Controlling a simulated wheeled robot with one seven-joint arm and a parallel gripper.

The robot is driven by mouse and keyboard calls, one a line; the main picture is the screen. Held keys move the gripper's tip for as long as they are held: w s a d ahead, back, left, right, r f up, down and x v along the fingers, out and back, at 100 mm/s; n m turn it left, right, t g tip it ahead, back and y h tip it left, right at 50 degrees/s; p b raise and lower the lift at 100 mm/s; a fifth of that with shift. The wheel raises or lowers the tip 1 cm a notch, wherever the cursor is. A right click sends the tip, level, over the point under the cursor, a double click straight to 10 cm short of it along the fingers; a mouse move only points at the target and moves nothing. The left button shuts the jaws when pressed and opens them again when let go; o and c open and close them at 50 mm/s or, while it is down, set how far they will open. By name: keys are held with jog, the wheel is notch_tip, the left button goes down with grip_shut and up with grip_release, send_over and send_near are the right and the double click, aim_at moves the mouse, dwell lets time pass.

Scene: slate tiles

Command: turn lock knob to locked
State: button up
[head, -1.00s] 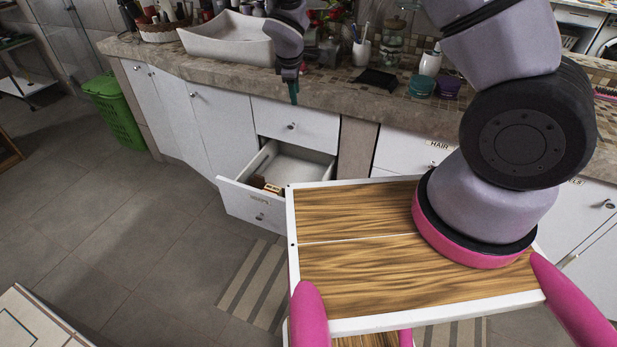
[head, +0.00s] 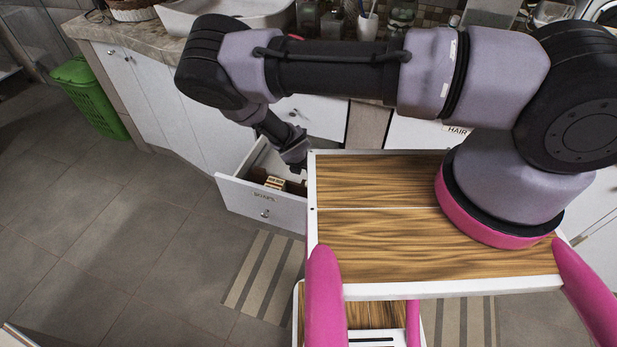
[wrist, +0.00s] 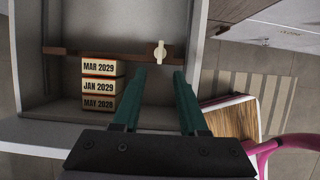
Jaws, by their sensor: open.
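The lock knob (wrist: 159,52) is a small cream knob on a brown strip (wrist: 190,56) inside the open drawer, seen in the wrist view. My gripper (wrist: 160,78) is open, its two green fingers pointing at the knob with one on each side just short of it; I cannot tell the exact gap. In the head view my arm reaches down over the open drawer (head: 258,200), and the fingertips and knob are hidden there.
Several boxes with date labels (wrist: 100,88) lie stacked in the drawer, left of the knob. My wood-topped base stands close to the drawer's right side. A green basket (head: 88,95) stands on the floor at left. The counter (head: 135,35) runs above the drawer.

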jog(key=x, duration=1)
grip_shut()
